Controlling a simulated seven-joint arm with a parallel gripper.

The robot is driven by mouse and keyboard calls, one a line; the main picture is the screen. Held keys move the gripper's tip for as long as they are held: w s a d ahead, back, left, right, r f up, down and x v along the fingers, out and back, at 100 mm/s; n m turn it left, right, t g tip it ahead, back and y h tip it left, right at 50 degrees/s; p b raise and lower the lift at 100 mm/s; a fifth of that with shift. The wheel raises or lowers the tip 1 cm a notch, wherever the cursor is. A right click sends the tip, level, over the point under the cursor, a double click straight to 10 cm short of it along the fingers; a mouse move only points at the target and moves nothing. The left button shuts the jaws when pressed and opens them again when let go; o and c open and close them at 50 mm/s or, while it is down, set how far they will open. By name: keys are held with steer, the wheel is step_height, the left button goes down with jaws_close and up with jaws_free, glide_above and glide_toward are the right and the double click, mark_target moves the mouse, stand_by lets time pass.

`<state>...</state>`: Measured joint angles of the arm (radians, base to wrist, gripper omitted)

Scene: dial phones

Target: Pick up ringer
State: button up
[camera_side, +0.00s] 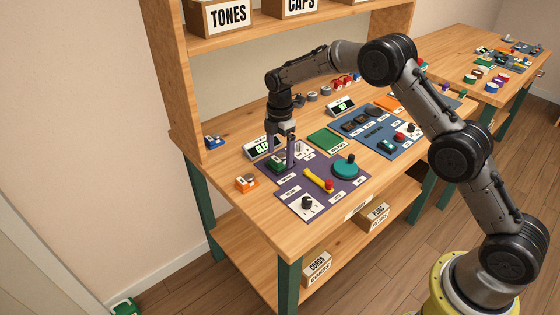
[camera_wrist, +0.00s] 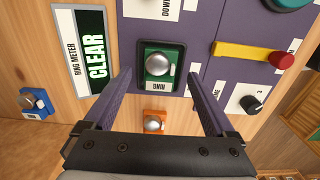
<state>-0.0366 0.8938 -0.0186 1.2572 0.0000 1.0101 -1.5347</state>
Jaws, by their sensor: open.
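The likely ringer is a green block with a silver dome (camera_wrist: 158,66), seated in a dark-framed slot on a purple panel. A label beside it reads RING, upside down in the wrist view. It also shows in the side view (camera_side: 277,163), partly covered by my fingers. My gripper (camera_side: 281,158) points down over it. In the wrist view my gripper (camera_wrist: 160,80) is open and empty, with one finger to either side of the block. I cannot tell how far the fingertips are above the panel.
An orange block with a silver dome (camera_wrist: 153,124) and a similar blue block (camera_wrist: 34,102) rest on bare wood. A ring meter reading CLEAR (camera_wrist: 86,50) stands close by. A yellow lever with a red knob (camera_wrist: 250,53) and a black knob (camera_wrist: 250,103) sit on the panel.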

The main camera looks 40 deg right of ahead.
steer(key=shift+f, duration=0.45)
jaws_close()
